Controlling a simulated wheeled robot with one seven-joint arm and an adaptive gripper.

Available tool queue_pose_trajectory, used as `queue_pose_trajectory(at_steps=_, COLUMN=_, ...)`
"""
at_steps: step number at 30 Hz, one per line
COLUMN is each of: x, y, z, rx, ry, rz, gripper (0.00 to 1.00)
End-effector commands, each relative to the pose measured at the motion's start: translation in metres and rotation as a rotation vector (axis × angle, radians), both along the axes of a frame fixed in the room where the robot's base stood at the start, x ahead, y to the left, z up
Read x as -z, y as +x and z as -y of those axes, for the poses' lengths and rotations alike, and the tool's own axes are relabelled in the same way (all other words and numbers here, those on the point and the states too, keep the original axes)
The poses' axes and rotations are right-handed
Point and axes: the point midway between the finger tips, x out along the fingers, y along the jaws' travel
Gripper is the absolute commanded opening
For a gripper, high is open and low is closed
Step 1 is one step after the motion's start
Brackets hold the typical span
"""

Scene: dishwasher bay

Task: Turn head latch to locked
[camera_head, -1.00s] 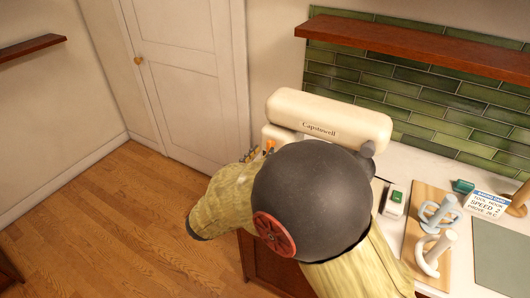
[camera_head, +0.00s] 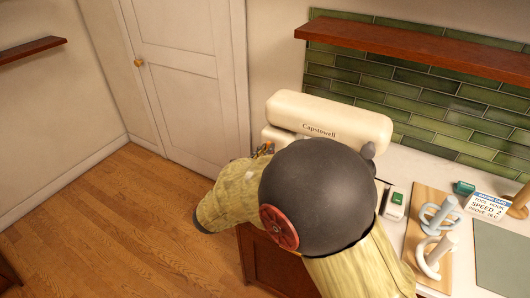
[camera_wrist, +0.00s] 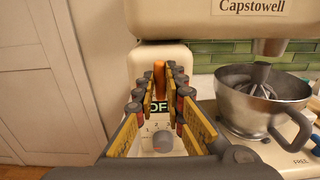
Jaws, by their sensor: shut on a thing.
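The cream stand mixer (camera_head: 325,120), marked Capstowell, stands on the counter; its upper body also shows in the wrist view (camera_wrist: 190,25). A small upright orange lever (camera_wrist: 159,75), which looks like the head latch, is on the mixer's near end. My gripper (camera_wrist: 160,88) has its fingertips on either side of this lever and is shut on it. The fingers partly cover an OFF label and the panel below. In the head view my gripper (camera_head: 263,151) is at the mixer's left end, and my arm hides the lever.
A grey dial (camera_wrist: 162,141) with numbers sits below my fingers. A metal bowl (camera_wrist: 262,100) stands close on the right, near a label reading FREE. A wooden board (camera_head: 415,251) with pale tools and a card (camera_head: 487,207) lie right of my arm. Open floor is at left.

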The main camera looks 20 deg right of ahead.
Motion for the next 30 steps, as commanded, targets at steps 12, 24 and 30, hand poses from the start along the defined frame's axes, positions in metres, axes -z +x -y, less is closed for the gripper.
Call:
queue_pose_trajectory(at_steps=12, x=-0.0002, y=0.0001, z=-0.0003, rx=-0.001, ry=-0.001, rz=-0.001, gripper=0.0)
queue_pose_trajectory(at_steps=24, x=-0.0046, y=0.0005, z=-0.0009, rx=-0.001, ry=-0.1, rz=-0.103, gripper=0.0)
queue_pose_trajectory(at_steps=30, x=-0.0063, y=0.0013, z=-0.0018, rx=-0.002, ry=-0.218, rz=-0.221, gripper=0.0)
